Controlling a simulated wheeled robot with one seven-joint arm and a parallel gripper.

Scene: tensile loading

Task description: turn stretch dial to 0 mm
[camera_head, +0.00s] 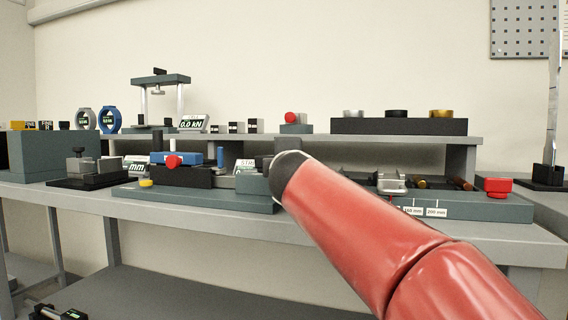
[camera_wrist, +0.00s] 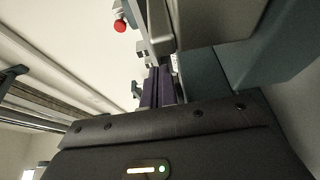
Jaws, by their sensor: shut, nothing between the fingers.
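A small display sign with partly readable letters "STR" (camera_head: 245,165) stands on the teal bench fixture (camera_head: 200,197) in the head view. The stretch dial itself cannot be made out; the end of my red arm covers the area just right of that sign. My gripper (camera_wrist: 158,72) shows in the wrist view as two dark purple fingers close together, shut and empty. A grey block (camera_wrist: 215,20) and a teal body lie close beside the fingers on the right. Whether the fingers touch anything is unclear. In the head view the gripper is mostly hidden behind my arm.
A red knob (camera_head: 173,162) and a blue block stand left on the fixture. A display marked "mm" (camera_head: 136,166) is farther left. A "0.0 kN" display (camera_head: 191,123) and a red button (camera_head: 291,118) are on the back shelf. Another red button (camera_head: 497,185) is right.

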